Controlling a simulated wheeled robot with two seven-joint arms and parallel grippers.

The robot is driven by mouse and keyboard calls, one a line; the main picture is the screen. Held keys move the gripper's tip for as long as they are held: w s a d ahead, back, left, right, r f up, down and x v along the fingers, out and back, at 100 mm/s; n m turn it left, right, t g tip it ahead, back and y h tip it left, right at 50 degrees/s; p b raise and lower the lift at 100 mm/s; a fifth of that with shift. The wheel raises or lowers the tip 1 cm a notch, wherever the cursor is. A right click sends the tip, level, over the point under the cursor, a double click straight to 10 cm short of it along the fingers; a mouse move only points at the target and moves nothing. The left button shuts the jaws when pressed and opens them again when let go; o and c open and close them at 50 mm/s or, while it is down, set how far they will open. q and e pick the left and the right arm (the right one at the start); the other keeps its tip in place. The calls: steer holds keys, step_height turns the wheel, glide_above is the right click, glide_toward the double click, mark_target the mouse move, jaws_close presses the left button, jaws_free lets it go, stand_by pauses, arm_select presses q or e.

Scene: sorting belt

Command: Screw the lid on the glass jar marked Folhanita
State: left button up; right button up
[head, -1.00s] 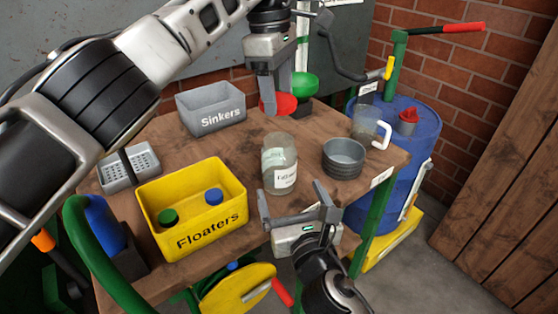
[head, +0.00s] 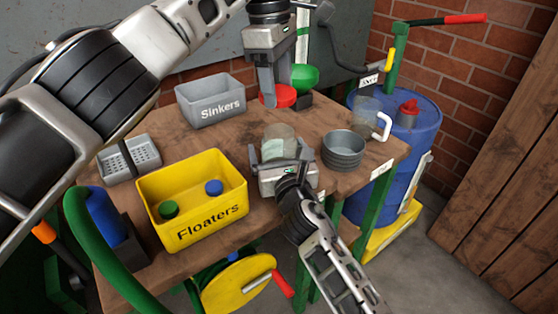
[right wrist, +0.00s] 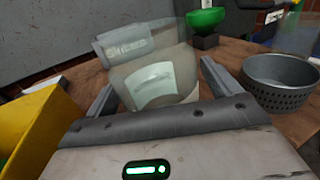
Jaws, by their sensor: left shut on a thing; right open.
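The glass jar (head: 281,138) stands upright on the table; in the head view my right gripper hides its lower part and label. It also shows in the right wrist view (right wrist: 152,75), with a pale label too blurred to read. My right gripper (head: 284,151) is open, with one finger on each side of the jar; both fingers show in the right wrist view (right wrist: 158,90). The red lid (head: 285,96) is at the fingertips of my left gripper (head: 275,98), which is shut on it, behind the jar.
A grey perforated cup (head: 343,152) stands just right of the jar, and a glass mug (head: 366,120) is beyond it. The yellow Floaters bin (head: 205,222) is left, the grey Sinkers bin (head: 212,115) back left. A green funnel (head: 304,77) stands behind the lid.

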steer(key=shift+w+a, duration=0.1)
steer(key=shift+w, duration=0.2)
steer(key=c, duration=1.5)
arm_select(q)
steer(key=shift+d+f, duration=0.1)
steer(key=shift+f, duration=2.45)
steer(key=shift+f, duration=0.9)
steer(key=shift+f, duration=0.5)
